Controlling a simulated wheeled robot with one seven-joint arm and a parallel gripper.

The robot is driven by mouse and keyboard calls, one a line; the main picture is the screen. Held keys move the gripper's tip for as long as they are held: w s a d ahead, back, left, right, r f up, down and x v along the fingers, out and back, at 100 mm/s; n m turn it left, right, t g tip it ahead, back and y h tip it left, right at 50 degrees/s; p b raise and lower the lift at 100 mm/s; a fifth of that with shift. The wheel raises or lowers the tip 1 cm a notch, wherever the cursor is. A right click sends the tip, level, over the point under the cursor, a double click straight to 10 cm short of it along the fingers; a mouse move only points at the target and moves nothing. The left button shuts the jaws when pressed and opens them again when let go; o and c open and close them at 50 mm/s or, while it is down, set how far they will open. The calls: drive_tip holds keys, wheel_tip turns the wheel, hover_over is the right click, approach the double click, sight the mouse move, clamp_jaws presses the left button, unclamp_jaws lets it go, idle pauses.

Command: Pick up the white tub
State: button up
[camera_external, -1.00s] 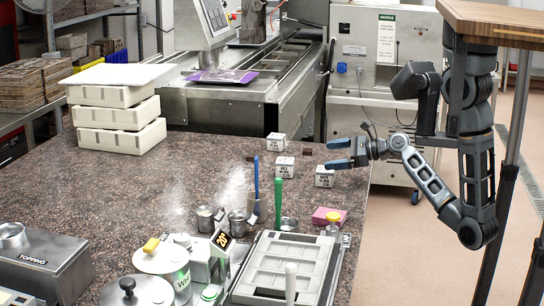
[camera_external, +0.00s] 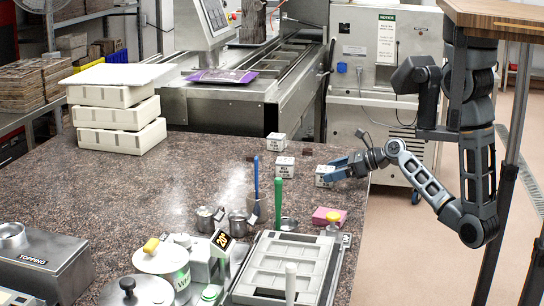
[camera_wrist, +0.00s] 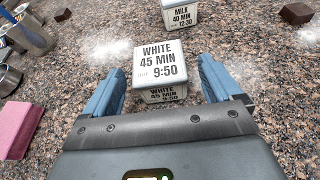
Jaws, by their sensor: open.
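The white tub (camera_wrist: 160,62), a small square tub whose lid reads "WHITE 45 MIN 9:50", sits upright on the speckled counter (camera_external: 200,160). In the wrist view it stands between the two blue fingers of my gripper (camera_wrist: 155,65), with a gap on each side. In the external view the tub (camera_external: 323,176) is the nearest of three similar tubs, and my gripper (camera_external: 337,169) reaches down to it from the right. The fingers are open and partly cover the tub there.
A tub marked "MILK 40 MIN" (camera_wrist: 181,14) stands just beyond. A third tub (camera_external: 276,142) is farther back. A pink block (camera_wrist: 16,128) and metal cups (camera_wrist: 28,36) lie left in the wrist view. A dark brown cube (camera_wrist: 296,13) sits at upper right.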

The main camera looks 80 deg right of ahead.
sight(321, 170)
drive_tip(key=shift+x, duration=1.55)
drive_tip(key=c, duration=1.1)
drive_tip(key=shift+r, duration=0.15)
